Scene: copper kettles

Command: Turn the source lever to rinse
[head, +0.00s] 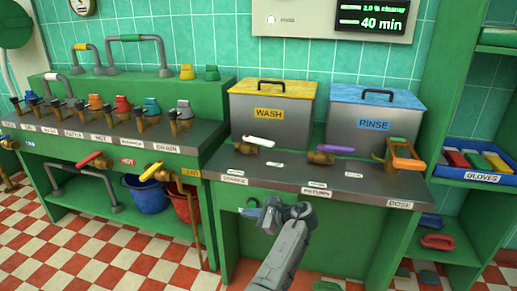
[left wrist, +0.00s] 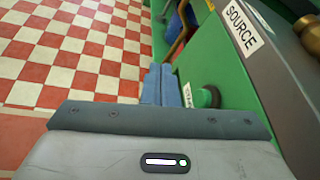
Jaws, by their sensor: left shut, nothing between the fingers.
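The source lever (head: 260,142) is a white handle on a brass valve on the grey counter, in front of the wash tank (head: 270,112). It points to the right and slightly down. The SOURCE label (head: 235,181) is on the counter's front edge and shows large in the left wrist view (left wrist: 243,24). The rinse tank (head: 372,122), with a blue lid, stands to the right. My left gripper (head: 250,212) is shut and empty, below the counter edge and in front of the green cabinet. Its blue-grey fingers also show in the left wrist view (left wrist: 160,85).
A purple lever (head: 336,149) and an orange lever (head: 405,156) sit farther right. A green round knob (left wrist: 208,97) is close beside my left fingers on the cabinet front. Blue and red buckets (head: 147,195) stand under the left counter. Open tiled floor (head: 100,255) lies at left.

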